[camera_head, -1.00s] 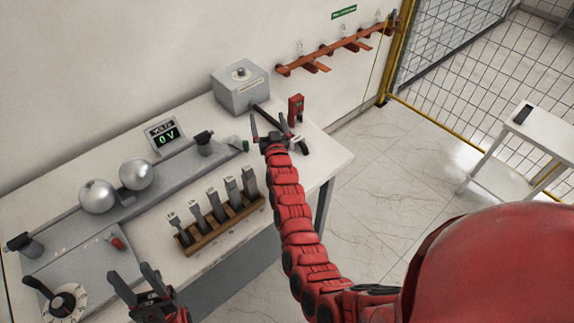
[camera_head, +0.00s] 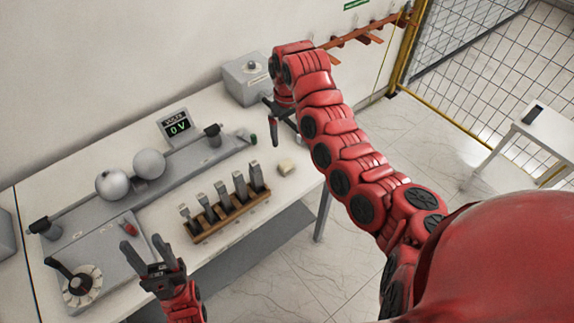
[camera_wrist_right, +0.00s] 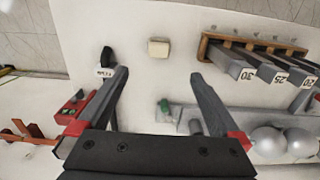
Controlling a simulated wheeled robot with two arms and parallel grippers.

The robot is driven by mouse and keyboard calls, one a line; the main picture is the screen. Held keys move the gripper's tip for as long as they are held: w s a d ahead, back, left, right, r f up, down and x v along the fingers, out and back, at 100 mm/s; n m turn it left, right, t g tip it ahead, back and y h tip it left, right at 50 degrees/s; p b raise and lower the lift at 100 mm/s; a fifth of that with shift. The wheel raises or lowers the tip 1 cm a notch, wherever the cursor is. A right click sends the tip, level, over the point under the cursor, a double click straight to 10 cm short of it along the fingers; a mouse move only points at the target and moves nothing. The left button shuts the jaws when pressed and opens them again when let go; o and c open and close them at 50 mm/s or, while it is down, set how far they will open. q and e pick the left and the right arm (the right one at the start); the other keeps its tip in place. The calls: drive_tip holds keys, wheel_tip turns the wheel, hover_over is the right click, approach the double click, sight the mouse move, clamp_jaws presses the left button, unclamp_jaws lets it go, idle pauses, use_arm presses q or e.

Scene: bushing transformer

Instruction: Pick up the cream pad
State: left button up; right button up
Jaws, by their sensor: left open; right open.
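The cream pad (camera_head: 286,168) is a small pale block lying on the white table, right of the wooden rack. In the right wrist view the cream pad (camera_wrist_right: 158,47) lies beyond the fingertips, roughly between their lines. My right gripper (camera_head: 272,122) is open above the table, behind the pad in the head view and apart from it. Its two fingers (camera_wrist_right: 158,75) show spread and empty in the right wrist view. My left gripper (camera_head: 142,245) is open and empty over the front left of the table, far from the pad.
The wooden rack (camera_head: 230,217) with several grey labelled blocks stands left of the pad. Two metal spheres (camera_head: 149,164), a voltage display (camera_head: 176,127) and a dial (camera_head: 82,285) are further left. A grey box (camera_head: 245,80) stands behind my right arm. A green-capped item (camera_wrist_right: 164,106) is near the right fingers.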

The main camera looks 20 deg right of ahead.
approach(286, 163)
drive_tip(key=f+b, duration=0.2)
drive_tip(key=f, duration=0.1)
drive_tip(key=f+b, duration=0.1)
drive_tip(key=f, duration=0.1)
drive_tip(key=shift+s+d+f, duration=0.1)
drive_tip(key=shift+s, duration=0.25)
drive_tip(key=shift+f, duration=0.1)
drive_tip(key=shift+w+f+p, duration=0.1)
drive_tip(key=shift+f+p, duration=0.25)
drive_tip(key=shift+p, duration=0.35)
drive_tip(key=shift+w+f+p, duration=0.2)
drive_tip(key=shift+f+p, duration=0.4)
drive_tip(key=shift+f, duration=0.15)
drive_tip(key=shift+f+p, duration=0.3)
drive_tip(key=shift+f, duration=1.05)
drive_tip(key=shift+c, duration=0.2)
drive_tip(key=c, duration=1.4)
